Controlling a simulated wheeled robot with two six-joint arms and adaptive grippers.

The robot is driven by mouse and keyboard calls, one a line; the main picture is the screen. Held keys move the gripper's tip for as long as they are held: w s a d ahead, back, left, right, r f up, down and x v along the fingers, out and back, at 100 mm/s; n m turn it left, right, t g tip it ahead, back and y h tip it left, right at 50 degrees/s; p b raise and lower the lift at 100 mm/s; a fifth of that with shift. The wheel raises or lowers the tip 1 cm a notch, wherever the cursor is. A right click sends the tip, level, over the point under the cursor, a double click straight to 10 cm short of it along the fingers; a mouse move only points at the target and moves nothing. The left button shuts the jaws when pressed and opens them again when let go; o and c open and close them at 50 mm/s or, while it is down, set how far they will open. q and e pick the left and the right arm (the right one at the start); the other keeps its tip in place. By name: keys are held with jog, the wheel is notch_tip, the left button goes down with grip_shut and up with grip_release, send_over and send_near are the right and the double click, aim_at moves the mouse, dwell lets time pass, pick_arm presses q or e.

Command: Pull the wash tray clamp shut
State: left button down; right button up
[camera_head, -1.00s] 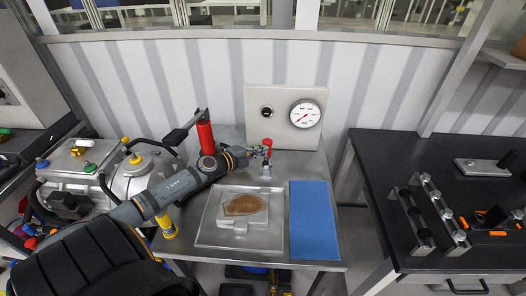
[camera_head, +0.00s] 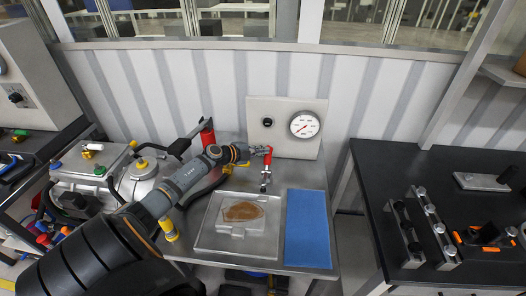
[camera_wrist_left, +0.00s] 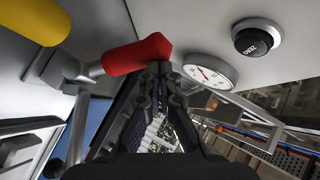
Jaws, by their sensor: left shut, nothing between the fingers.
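The wash tray clamp has a red handle (camera_head: 265,150) above a metal base (camera_head: 265,186) at the back of the bench, below the gauge panel. In the left wrist view the red grip (camera_wrist_left: 137,55) lies across the top, with its metal bar running left. My left gripper (camera_head: 256,151) is shut and empty, right beside the handle. In the wrist view its fingertips (camera_wrist_left: 160,72) are at the right end of the red grip; I cannot tell whether they touch. The wash tray (camera_head: 200,238) holds a pale block with a brown top. My right gripper is not in view.
A panel (camera_head: 257,118) with a round gauge (camera_head: 304,124) and black knob (camera_head: 267,122) stands behind the clamp. A blue mat (camera_head: 307,228) lies right of the tray. A red cylinder (camera_head: 207,138) and a metal drive unit (camera_head: 135,185) stand left.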

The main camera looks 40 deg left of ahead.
pick_arm(q)
jog(key=shift+w+a+f+b, duration=0.3)
jog(key=shift+w+a+f, duration=0.2)
jog(key=shift+w+f, duration=0.25)
jog(key=shift+w+a+f+b, duration=0.3)
jog(key=shift+w+a+f, duration=0.2)
jog(key=shift+w, duration=0.3)
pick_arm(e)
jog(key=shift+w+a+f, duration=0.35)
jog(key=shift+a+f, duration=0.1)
pick_arm(q)
jog(key=shift+f, duration=0.1)
jog(key=v, duration=0.7)
jog(key=shift+s, duration=0.2)
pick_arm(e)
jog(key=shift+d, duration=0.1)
